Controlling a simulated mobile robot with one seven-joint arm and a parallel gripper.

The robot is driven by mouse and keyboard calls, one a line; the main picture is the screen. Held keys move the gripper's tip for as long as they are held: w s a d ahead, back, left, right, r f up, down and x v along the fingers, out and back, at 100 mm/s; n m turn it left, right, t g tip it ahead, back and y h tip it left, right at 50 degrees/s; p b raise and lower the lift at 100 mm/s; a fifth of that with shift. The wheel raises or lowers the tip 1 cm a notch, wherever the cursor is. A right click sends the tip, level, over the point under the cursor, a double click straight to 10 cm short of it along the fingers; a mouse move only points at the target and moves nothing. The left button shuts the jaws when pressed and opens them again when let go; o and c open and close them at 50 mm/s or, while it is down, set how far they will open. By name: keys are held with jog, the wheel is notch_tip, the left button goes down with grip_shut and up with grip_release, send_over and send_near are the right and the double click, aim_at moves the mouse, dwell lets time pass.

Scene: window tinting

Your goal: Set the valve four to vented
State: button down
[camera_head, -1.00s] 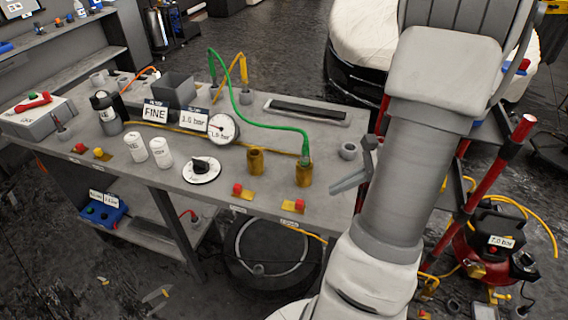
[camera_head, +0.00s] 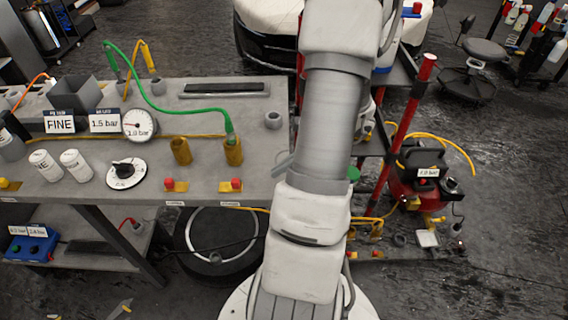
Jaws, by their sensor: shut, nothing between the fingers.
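Two brass sockets stand near the bench front, the left one (camera_head: 181,151) empty and the right one (camera_head: 232,151) with a green hose (camera_head: 165,109) plugged in. In front of each is a red knob on a yellow plate, a left knob (camera_head: 168,184) and a right knob (camera_head: 236,184). The small labels on the bench edge are too small to read, so I cannot tell which is valve four. My gripper is hidden behind my arm, which stands upright right of the bench.
The grey bench (camera_head: 95,192) also carries a black dial (camera_head: 123,170), a round gauge (camera_head: 138,124), white canisters (camera_head: 75,162) and a grey tray (camera_head: 224,90). A red cart post (camera_head: 408,125) and a red compressor (camera_head: 423,189) stand to the right.

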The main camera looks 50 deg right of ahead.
aim_at(234, 180)
jog(key=x, duration=0.6)
jog(key=shift+w+a+r, duration=0.25)
jog(key=shift+w+a, duration=0.55)
jog(key=shift+w, duration=0.1)
jog(key=shift+w+a, duration=0.4)
jog(key=shift+w, duration=0.1)
jog(key=shift+a, duration=0.1)
jog(key=w+a+b, duration=0.1)
jog(key=w+a, duration=0.1)
jog(key=shift+w+a, duration=0.15)
jog(key=shift+w, duration=0.25)
jog(key=shift+s, duration=0.1)
